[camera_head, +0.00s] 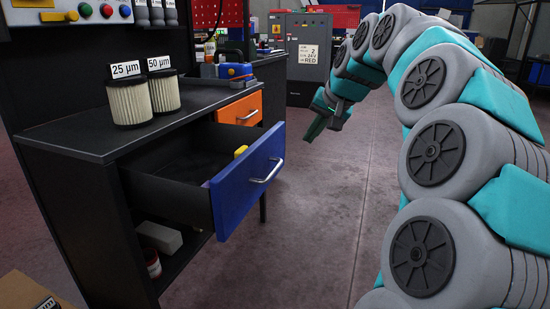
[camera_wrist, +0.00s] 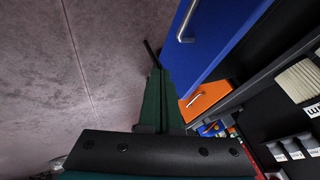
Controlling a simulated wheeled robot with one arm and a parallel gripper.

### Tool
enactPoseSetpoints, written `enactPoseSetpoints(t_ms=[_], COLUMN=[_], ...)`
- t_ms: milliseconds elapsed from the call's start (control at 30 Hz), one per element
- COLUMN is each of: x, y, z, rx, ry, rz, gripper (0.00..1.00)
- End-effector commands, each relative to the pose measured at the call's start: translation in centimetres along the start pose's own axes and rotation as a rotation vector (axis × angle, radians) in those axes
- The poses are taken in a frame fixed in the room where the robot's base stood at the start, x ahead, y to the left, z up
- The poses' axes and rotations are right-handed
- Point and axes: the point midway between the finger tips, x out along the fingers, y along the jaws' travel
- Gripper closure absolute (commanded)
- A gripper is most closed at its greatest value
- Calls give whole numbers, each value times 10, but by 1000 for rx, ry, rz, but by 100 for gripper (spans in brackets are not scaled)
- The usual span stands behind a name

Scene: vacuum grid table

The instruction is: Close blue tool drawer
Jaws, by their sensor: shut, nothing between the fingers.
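The blue drawer (camera_head: 247,182) stands pulled out from the black workbench (camera_head: 75,140) in the head view. It has a silver bar handle (camera_head: 266,172) on its front, and a small yellow thing (camera_head: 240,151) shows inside. My gripper (camera_head: 312,139) is in the air to the right of the drawer front and farther back, apart from it. It is shut and empty. In the wrist view my gripper's fingers (camera_wrist: 158,75) point up the picture, and the blue drawer front (camera_wrist: 205,40) with its handle (camera_wrist: 187,20) is to their right, with no contact visible.
An orange drawer (camera_head: 240,110) sits shut behind the blue one. Two filters (camera_head: 128,102) labelled 25 µm and 50 µm stand on the bench top. A grey cabinet (camera_head: 307,60) stands at the back. The floor (camera_head: 320,220) right of the drawer is clear.

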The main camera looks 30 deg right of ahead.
Motion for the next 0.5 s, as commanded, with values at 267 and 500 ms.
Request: enactPoseSetpoints(t_ms=[267,500], x=[17,58], y=[1,0], z=[-2,0], rx=[3,2], ry=[3,0], rz=[0,-1], gripper=[100,100])
